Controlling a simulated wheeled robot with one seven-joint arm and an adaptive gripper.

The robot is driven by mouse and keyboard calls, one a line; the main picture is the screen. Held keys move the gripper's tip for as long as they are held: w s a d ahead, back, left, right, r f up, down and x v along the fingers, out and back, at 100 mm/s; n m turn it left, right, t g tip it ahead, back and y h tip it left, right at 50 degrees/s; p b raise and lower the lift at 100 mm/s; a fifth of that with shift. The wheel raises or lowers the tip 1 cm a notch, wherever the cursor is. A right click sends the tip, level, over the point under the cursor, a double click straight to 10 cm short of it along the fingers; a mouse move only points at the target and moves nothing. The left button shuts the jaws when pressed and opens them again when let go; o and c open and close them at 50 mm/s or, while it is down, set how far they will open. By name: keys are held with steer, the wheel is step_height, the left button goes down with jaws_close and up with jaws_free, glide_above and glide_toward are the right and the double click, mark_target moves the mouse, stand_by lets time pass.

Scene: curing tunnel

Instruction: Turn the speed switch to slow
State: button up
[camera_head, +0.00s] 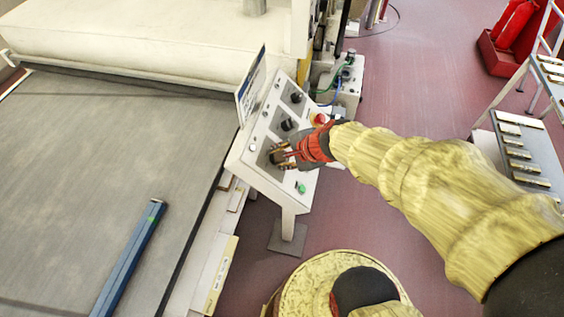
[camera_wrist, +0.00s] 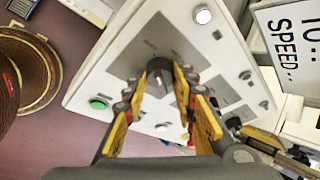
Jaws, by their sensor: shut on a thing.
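A sloped white control panel (camera_head: 262,137) on a post carries several black rotary switches. My gripper (camera_head: 280,156) is at the lowest of these, near the panel's lower left. In the wrist view, my gripper (camera_wrist: 160,82) has its yellow-and-black fingers on both sides of a black switch knob (camera_wrist: 158,67), shut on it. The knob's plate labels are too small to read, so I cannot tell its setting. Two other black knobs, a middle one (camera_head: 288,124) and an upper one (camera_head: 296,97), stand free. A sign (camera_wrist: 291,40) shows the word "SPEED".
A green button (camera_head: 301,188) sits close to my gripper, and a red emergency button (camera_head: 319,118) is at the panel's right edge. A grey conveyor belt (camera_head: 90,170) with a blue bar (camera_head: 130,258) lies left. Red floor is open to the right, before a rack (camera_head: 525,150).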

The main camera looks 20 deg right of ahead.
steer(key=shift+r+n+b, duration=0.1)
steer(key=shift+n+b, duration=0.2)
steer(key=shift+b, duration=0.05)
stand_by(0.3)
steer(key=o, duration=1)
steer(key=shift+o, duration=0.6)
steer(key=v, duration=1.2)
steer(key=shift+s, duration=0.1)
